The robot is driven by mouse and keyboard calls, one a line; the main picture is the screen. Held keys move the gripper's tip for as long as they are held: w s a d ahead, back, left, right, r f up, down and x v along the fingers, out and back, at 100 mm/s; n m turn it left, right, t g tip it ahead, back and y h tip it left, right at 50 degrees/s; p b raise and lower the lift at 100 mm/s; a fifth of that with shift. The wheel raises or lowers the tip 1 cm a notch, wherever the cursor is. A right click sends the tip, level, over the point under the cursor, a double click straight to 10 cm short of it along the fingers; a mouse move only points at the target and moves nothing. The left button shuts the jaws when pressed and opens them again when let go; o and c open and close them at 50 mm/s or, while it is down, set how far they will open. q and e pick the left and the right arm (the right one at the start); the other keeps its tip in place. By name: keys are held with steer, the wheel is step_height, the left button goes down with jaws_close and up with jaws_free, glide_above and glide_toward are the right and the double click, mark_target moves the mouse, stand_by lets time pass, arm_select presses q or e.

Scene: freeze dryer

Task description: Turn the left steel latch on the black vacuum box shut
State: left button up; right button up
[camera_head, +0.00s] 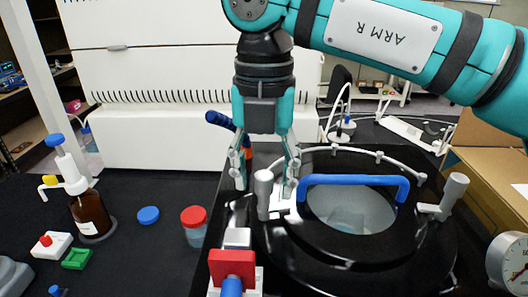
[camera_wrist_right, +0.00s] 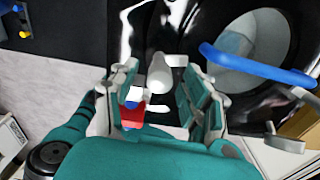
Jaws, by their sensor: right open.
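The black vacuum box (camera_head: 300,268) has a round lid with a blue handle (camera_head: 352,181) and a window. Its left steel latch (camera_head: 264,193) stands up as a grey knob on the left of the lid. A similar right latch (camera_head: 452,196) is on the other side. My right gripper (camera_head: 266,176) points down, open, with one finger on each side of the left latch's knob. In the right wrist view the knob (camera_wrist_right: 162,76) shows between the open fingers (camera_wrist_right: 158,92). I cannot tell whether either finger touches it. My left gripper is out of view.
A red valve block (camera_head: 231,265) stands in front of the latch. A red-capped jar (camera_head: 195,228), a blue cap (camera_head: 148,215) and a brown dispenser bottle (camera_head: 92,212) are left on the black bench. A gauge (camera_head: 510,262) is at the right edge.

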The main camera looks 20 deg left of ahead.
step_height(320, 180, up, 12)
steer(key=shift+f, duration=0.15)
stand_by(0.6)
